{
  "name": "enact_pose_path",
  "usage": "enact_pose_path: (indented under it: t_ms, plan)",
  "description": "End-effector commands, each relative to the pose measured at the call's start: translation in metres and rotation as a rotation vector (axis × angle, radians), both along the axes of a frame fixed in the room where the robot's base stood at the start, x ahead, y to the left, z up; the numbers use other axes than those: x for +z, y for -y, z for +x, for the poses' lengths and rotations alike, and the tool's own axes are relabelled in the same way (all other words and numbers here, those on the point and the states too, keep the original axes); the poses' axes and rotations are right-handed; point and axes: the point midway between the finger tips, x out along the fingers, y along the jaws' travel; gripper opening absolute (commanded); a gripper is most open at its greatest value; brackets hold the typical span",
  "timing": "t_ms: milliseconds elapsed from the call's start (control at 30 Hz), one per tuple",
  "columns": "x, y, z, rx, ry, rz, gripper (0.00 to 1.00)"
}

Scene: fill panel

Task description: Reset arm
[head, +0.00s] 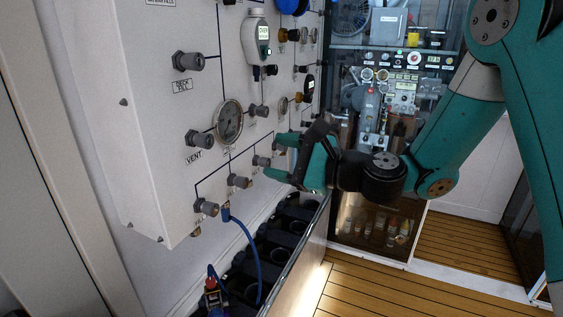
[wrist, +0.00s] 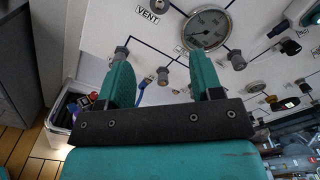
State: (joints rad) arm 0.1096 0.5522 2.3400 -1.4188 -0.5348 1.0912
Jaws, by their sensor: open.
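My gripper (head: 288,159) is open and empty, with its two green fingers apart in front of the fill panel (head: 100,90). The gauge also shows in the wrist view (wrist: 206,29), behind the right finger. Whether a finger touches any knob cannot be told.
A blue hose (head: 247,245) hangs from the panel's lower edge beside a rack with dark round slots (head: 268,258). A cabinet with instruments (head: 388,85) stands behind my arm. The wooden floor (head: 400,292) at lower right is clear.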

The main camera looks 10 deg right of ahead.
Motion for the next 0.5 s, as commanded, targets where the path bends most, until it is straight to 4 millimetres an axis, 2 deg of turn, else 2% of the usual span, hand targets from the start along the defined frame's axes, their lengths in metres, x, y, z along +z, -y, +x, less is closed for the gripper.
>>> enact_pose_path:
  t_ms: [233, 333, 433, 500]
  plan:
    - [0.000, -0.001, 0.000, 0.003, 0.002, -0.003, 0.60]
    - [0.003, -0.010, -0.011, 0.051, 0.044, -0.069, 0.60]
    - [0.006, -0.032, -0.043, 0.193, 0.174, -0.263, 0.60]
    - [0.003, -0.048, -0.077, 0.346, 0.309, -0.464, 0.60]
